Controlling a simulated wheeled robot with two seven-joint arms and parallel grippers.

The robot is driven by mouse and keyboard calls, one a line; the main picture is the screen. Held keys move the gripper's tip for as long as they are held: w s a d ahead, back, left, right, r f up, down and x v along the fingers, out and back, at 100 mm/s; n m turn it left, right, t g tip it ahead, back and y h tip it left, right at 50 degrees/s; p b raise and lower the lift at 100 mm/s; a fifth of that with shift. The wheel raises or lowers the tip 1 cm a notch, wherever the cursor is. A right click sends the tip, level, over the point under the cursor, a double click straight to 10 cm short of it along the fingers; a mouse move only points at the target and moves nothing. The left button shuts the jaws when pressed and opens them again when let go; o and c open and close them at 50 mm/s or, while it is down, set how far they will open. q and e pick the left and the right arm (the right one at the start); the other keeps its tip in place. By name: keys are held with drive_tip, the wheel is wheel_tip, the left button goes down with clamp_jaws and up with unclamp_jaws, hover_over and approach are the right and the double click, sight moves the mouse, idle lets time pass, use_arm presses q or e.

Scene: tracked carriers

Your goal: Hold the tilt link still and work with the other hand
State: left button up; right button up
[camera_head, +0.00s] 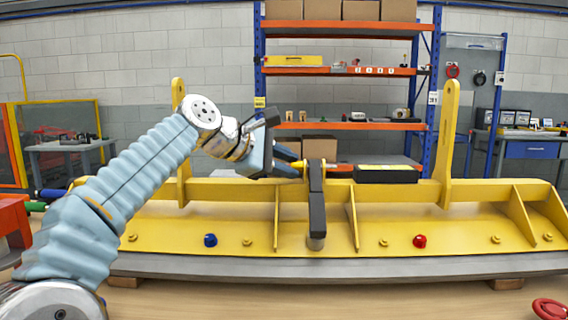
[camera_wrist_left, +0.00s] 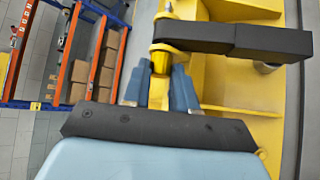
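The dark upright bar, which I take to be the tilt link (camera_head: 317,208), stands in front of the yellow beam, with a yellow knob (camera_head: 298,166) near its top left. In the left wrist view the bar (camera_wrist_left: 266,41) lies across the top, and the knob (camera_wrist_left: 160,62) sits between the blue fingers. My left gripper (camera_head: 293,164) reaches in from the left, its fingers close against both sides of the knob; it appears shut on it. It also shows in the left wrist view (camera_wrist_left: 160,76). My right gripper is not in view.
The long yellow carrier beam (camera_head: 232,190) has two uprights, ribs, a blue knob (camera_head: 210,240) and a red knob (camera_head: 420,241). A black box (camera_head: 386,175) sits right of the bar. Shelves (camera_head: 340,71) stand behind.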

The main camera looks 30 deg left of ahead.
use_arm(q)
drive_tip(key=shift+c, duration=1.1)
drive_tip(key=o, duration=0.9)
drive_tip(key=shift+f, duration=0.1)
drive_tip(key=shift+o, duration=0.2)
drive_tip(key=v, duration=1.4)
drive_tip(key=shift+p, duration=0.45)
drive_tip(key=shift+w, duration=0.1)
